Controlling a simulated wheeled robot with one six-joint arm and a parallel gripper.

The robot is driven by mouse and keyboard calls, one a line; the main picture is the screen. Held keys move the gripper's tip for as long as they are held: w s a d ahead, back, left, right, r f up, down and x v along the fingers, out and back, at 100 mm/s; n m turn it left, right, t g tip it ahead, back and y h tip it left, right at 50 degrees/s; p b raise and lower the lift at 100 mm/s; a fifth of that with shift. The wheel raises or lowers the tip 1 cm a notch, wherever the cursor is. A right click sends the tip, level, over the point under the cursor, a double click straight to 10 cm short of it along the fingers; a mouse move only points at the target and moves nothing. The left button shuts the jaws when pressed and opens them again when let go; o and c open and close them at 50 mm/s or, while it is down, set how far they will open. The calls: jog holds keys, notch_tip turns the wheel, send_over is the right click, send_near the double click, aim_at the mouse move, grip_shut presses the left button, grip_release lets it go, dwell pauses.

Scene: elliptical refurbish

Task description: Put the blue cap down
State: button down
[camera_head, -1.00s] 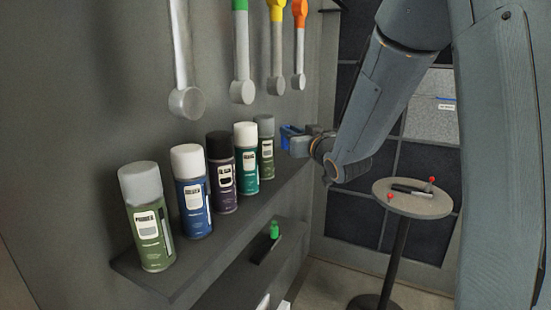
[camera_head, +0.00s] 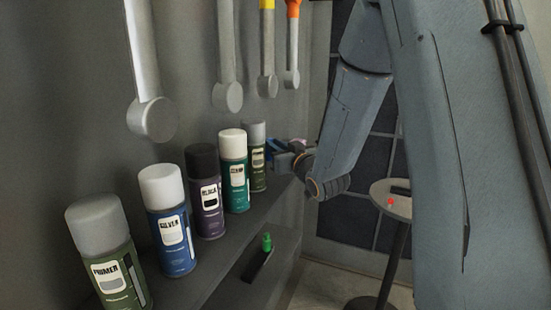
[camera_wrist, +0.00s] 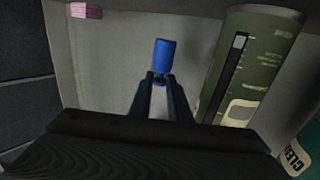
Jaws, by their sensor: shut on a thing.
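The blue cap (camera_wrist: 164,56) is a small blue cylinder at the tips of my gripper (camera_wrist: 160,85) in the wrist view. The two fingers are shut on its near end. In the head view my gripper (camera_head: 283,158) is at the far end of the upper shelf, just right of the last spray can. The cap itself cannot be told apart from the bluish gripper there. In the wrist view the cap appears over a pale grey surface; whether it touches that surface cannot be told.
A green spray can (camera_wrist: 250,65) stands close right of the cap, and it also shows in the head view (camera_head: 257,160). Several more cans line the shelf (camera_head: 238,223). A pink block (camera_wrist: 86,11) lies upper left. A green-topped item (camera_head: 266,243) sits on the lower shelf; a round table (camera_head: 392,196) stands right.

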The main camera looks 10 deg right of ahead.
jog(key=shift+f+p, duration=0.4)
jog(key=shift+f, duration=1.7)
jog(key=shift+f, duration=0.1)
jog(key=shift+f, duration=0.1)
jog(key=c, duration=1.7)
grip_release()
jog(key=shift+o, duration=0.2)
jog(key=shift+r, duration=0.25)
jog(key=b+v, duration=0.2)
jog(key=v, duration=1)
